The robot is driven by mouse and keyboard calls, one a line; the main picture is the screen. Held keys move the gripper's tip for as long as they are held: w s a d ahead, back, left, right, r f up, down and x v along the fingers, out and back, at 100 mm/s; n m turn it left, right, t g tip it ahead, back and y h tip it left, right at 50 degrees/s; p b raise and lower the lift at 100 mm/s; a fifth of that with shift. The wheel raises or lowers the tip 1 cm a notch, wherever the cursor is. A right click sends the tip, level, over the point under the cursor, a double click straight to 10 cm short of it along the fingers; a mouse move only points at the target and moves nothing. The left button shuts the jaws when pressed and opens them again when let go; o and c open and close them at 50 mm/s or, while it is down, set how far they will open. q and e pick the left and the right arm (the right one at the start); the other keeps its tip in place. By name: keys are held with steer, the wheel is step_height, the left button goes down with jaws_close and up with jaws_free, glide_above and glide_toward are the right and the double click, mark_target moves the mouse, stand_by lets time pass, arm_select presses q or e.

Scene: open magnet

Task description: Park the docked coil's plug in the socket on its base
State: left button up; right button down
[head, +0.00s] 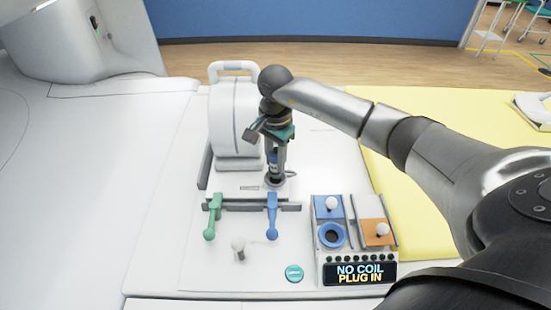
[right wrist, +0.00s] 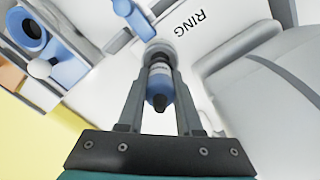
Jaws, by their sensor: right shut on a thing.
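The white coil (head: 228,120) stands upright on its base (head: 222,187), held in a dark grey frame. My right gripper (head: 274,170) points down at the right of the coil, shut on the blue plug (right wrist: 160,82), which sits between both fingers in the right wrist view. The plug's far end is at the round grey socket (right wrist: 160,48) on the base. The socket also shows under the gripper in the head view (head: 274,181). I cannot tell how deep the plug is in it. My left gripper is not in view.
A green lever (head: 212,218) and a blue lever (head: 272,217) are at the base's front. The console (head: 324,258) at right has a blue port (head: 331,236) and reads "NO COIL PLUG IN". A white knob (head: 238,245) and teal button (head: 294,273) lie in front. A yellow pad (head: 400,190) is at right.

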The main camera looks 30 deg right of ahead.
mark_target(276, 168)
steer(key=shift+f+b, duration=1.35)
steer(key=shift+f, duration=0.2)
steer(key=c, duration=0.5)
jaws_free()
step_height(276, 168, up, 15)
steer(key=shift+r, duration=0.2)
stand_by(0.6)
